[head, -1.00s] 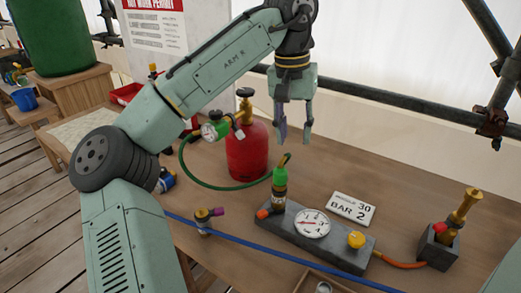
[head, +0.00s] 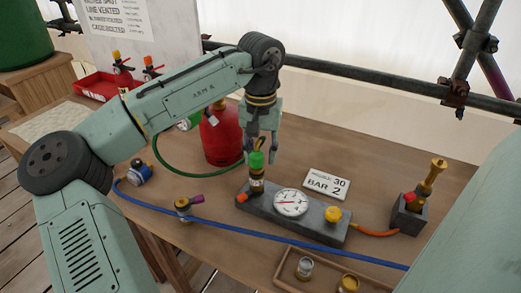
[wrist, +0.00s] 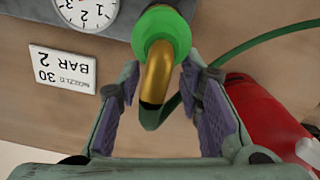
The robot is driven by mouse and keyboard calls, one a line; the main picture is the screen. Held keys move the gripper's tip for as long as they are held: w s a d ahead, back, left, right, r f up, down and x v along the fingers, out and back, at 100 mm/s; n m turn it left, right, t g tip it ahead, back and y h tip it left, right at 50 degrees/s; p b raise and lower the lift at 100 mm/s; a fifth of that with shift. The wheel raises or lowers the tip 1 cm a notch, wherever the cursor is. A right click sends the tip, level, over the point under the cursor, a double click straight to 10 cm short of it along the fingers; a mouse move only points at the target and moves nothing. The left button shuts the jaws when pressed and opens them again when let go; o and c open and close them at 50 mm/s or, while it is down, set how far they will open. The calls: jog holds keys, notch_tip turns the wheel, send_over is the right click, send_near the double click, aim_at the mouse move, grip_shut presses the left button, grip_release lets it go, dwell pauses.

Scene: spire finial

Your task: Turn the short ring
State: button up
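A green ring (head: 256,160) sits around the upright fitting at the left end of the grey block (head: 228,205); I take it as the short ring. In the wrist view the green ring (wrist: 180,32) encircles the base of a bent brass pipe (wrist: 156,75). My gripper (head: 262,148) points down just above the ring. In the wrist view its two purple-padded fingers (wrist: 162,78) are spread on either side of the brass pipe, with gaps to both. The ring lies just beyond the fingertips, and I see no contact.
The block carries a gauge (head: 290,202) and a yellow knob (head: 333,214). A red cylinder (head: 221,138) with a green hose (head: 190,181) stands close behind left. A placard (head: 327,184) lies at right. A blue hose (head: 230,228) crosses in front, near a tray (head: 283,264).

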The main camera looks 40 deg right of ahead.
jog(key=shift+c, duration=0.3)
grip_shut()
dwell(0.3)
